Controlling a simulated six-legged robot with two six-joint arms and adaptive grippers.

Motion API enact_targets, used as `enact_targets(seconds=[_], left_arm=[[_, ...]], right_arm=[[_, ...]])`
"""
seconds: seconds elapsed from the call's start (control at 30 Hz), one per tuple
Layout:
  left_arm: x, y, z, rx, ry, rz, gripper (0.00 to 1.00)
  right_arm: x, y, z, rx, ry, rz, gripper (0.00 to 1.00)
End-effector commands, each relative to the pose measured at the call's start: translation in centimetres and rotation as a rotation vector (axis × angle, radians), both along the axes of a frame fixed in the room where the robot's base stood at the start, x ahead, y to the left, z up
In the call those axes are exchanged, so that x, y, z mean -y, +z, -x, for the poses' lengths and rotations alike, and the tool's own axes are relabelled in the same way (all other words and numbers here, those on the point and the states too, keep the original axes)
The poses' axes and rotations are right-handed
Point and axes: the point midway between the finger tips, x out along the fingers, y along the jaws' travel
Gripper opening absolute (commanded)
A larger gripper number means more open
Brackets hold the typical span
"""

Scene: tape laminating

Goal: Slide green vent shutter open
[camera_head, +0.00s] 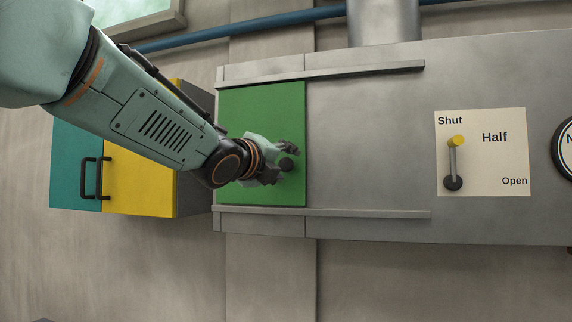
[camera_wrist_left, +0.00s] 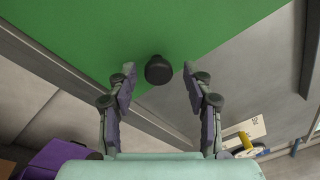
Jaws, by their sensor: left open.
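The green vent shutter (camera_head: 261,98) is a flat panel between two grey rails at the left end of the grey duct. It carries a round black knob (camera_head: 286,164). In the left wrist view the green panel (camera_wrist_left: 95,30) fills the top, with the black knob (camera_wrist_left: 158,70) near the middle. My left gripper (camera_head: 289,162) is in front of the panel, at the knob. Its open fingers (camera_wrist_left: 158,75) stand on either side of the knob, with a visible gap on both sides. My right gripper is not in view.
The upper rail (camera_head: 365,69) and lower rail (camera_head: 370,214) run right along the duct. A lever plate (camera_head: 500,160) marked Shut, Half and Open is to the right, its yellow handle (camera_head: 456,141) near Shut. A yellow and teal cabinet (camera_head: 125,190) is at the left.

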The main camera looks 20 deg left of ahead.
Motion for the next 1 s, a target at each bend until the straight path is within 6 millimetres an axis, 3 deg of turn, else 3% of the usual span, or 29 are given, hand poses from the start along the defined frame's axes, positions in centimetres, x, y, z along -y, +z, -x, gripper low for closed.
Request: enact_targets(seconds=[0.27, 0.87, 1.0], left_arm=[[-0.12, -0.05, 0.2, -0.001, 0.001, 0.001, 0.51], [-0.03, 0.0, 0.02, 0.0, 0.0, 0.001, 0.01], [-0.01, -0.01, -0.05, 0.0, 0.0, 0.001, 0.0]], right_arm=[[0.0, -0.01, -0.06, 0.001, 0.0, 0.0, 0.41], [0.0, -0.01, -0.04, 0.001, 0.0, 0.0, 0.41], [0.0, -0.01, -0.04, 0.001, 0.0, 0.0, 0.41]])
